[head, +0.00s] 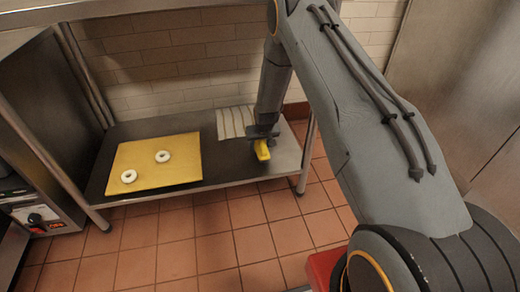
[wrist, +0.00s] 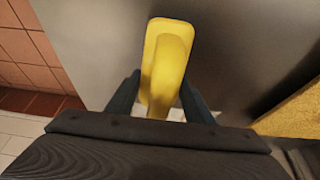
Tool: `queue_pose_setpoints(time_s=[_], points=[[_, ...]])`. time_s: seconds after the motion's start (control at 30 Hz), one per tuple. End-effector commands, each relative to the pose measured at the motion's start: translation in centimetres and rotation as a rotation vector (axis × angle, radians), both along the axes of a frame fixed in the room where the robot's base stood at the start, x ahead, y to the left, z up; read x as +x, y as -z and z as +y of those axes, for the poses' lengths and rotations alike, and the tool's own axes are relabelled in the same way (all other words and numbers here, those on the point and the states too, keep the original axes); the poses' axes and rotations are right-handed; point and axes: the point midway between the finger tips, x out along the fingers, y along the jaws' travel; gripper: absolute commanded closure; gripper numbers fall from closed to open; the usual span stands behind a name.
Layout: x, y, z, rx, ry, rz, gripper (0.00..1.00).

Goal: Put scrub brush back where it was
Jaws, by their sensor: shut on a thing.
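The scrub brush (head: 262,149) shows as a yellow piece at the end of my gripper (head: 262,135), over the right part of the low metal shelf (head: 240,180). In the wrist view the yellow brush (wrist: 166,62) sits between the two dark fingers of my gripper (wrist: 160,95), which is shut on it. Its far end points away from the gripper. The lower part of the brush is hidden by the gripper, and I cannot tell whether it touches the shelf.
A striped cloth (head: 236,122) lies behind the brush. A shelf leg (head: 305,160) stands close on the right. Bare shelf lies between board and brush.

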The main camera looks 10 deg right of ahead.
Motion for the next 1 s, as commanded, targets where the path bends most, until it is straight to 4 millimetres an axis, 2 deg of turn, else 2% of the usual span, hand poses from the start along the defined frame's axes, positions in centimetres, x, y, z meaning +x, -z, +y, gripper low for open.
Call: queue_pose_setpoints(time_s=[0.03,0.1,0.47,0.5,0.6,0.87,1.0], points=[[0.02,1.02,0.00,0.000,0.000,0.001,0.77],[0.01,1.69,-0.01,0.000,0.001,0.000,0.77],[0.03,1.93,0.00,0.000,0.000,-0.001,0.77],[0.02,2.00,0.00,0.000,0.000,-0.001,0.51],[0.00,1.95,0.00,0.000,0.000,0.000,0.34],[-0.01,1.94,-0.02,0.000,0.001,0.000,0.34],[-0.12,1.26,-0.02,0.000,0.001,0.000,0.34]])
